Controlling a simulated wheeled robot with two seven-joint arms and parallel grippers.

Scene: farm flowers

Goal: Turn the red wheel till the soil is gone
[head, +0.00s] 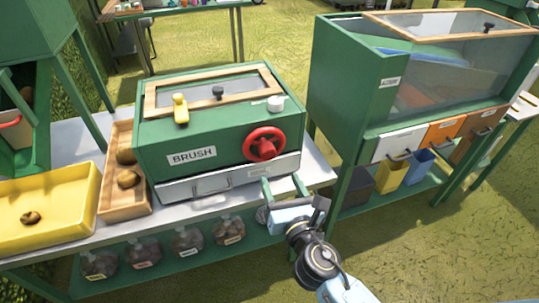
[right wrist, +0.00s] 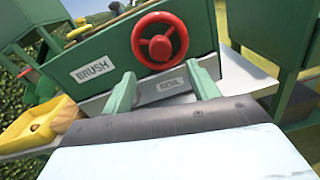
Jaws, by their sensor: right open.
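The red wheel (head: 264,144) sits on the front right of the green brush box (head: 220,135), which has a white BRUSH label. The wheel also shows at the top of the right wrist view (right wrist: 159,39). My right gripper (head: 285,186) is open and empty, below and in front of the wheel, apart from it. In the right wrist view its two green fingers (right wrist: 163,92) point toward the box front under the wheel. A grey drawer (head: 228,178) lies under the box. No soil shows clearly; the box's inside is hidden. My left gripper is not in view.
A wooden tray (head: 109,205) with brown bulbs and a yellow tray (head: 75,222) with one stand left of the box. A green cabinet (head: 345,100) stands to the right.

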